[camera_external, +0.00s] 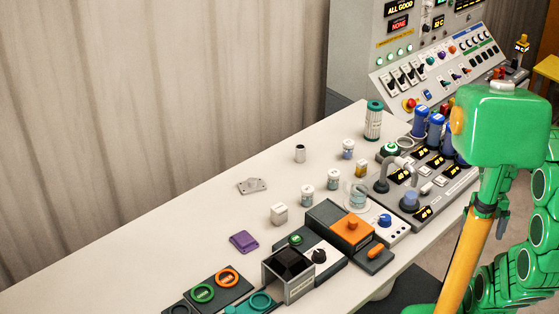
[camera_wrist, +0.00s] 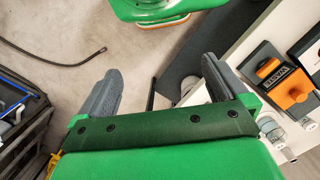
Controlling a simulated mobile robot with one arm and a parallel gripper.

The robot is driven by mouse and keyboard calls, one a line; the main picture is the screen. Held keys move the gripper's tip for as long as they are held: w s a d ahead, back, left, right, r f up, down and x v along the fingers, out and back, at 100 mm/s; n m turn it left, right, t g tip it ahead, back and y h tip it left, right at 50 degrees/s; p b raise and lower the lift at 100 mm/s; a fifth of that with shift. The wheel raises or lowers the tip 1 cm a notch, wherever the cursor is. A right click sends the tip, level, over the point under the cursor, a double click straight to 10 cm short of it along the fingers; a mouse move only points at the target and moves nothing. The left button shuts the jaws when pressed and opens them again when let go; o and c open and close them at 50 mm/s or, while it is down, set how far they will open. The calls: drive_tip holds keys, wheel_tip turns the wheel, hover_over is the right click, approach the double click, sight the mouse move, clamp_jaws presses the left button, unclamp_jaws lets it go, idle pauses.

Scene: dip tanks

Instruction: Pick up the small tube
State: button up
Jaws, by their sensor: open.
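A small metallic grey tube (camera_external: 300,153) with a dark open top stands upright on the white table, toward the back and left of the jars, in the external view. I cannot make it out in the wrist view. My gripper (camera_wrist: 160,65) is open and empty in the wrist view, its two grey fingers spread wide above the floor. It is off the table's edge, well apart from the tube. In the external view my green arm is at the right, and I cannot clearly make out the fingers there.
On the white table (camera_external: 110,270) are several lidded jars (camera_external: 307,194), a green-capped canister (camera_external: 373,120), a metal bracket (camera_external: 252,185), a purple block (camera_external: 243,241) and an orange-topped device (camera_external: 352,229). A control panel stands behind. A dark rack (camera_wrist: 22,125) and cable (camera_wrist: 60,62) are by the floor.

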drive_tip(key=c, duration=0.6)
drive_tip(key=m+t+y, duration=0.2)
drive_tip(key=m+y, duration=1)
drive_tip(key=m, duration=0.2)
hover_over(300, 154)
drive_tip(key=s+d, duration=1)
wheel_tip(300, 154, down, 7)
drive_tip(key=w+a+f+m, duration=0.1)
drive_tip(key=w+f+m, duration=0.1)
drive_tip(key=w+f, duration=0.1)
drive_tip(key=w+a+f+m+t, duration=0.1)
drive_tip(key=w+a+f+m, duration=0.1)
drive_tip(key=w+f, duration=0.1)
drive_tip(key=w+a+f+m+t+y, duration=0.1)
drive_tip(key=w+f+m, duration=0.1)
drive_tip(key=w+f, duration=0.1)
drive_tip(key=shift+w+a+f, duration=0.2)
drive_tip(key=shift+w+f, duration=0.15)
drive_tip(key=shift+w, duration=0.35)
drive_tip(key=shift+w+x, duration=0.15)
drive_tip(key=shift+x, duration=1.8)
drive_tip(key=shift+w+x, duration=0.1)
drive_tip(key=shift+x, duration=1.85)
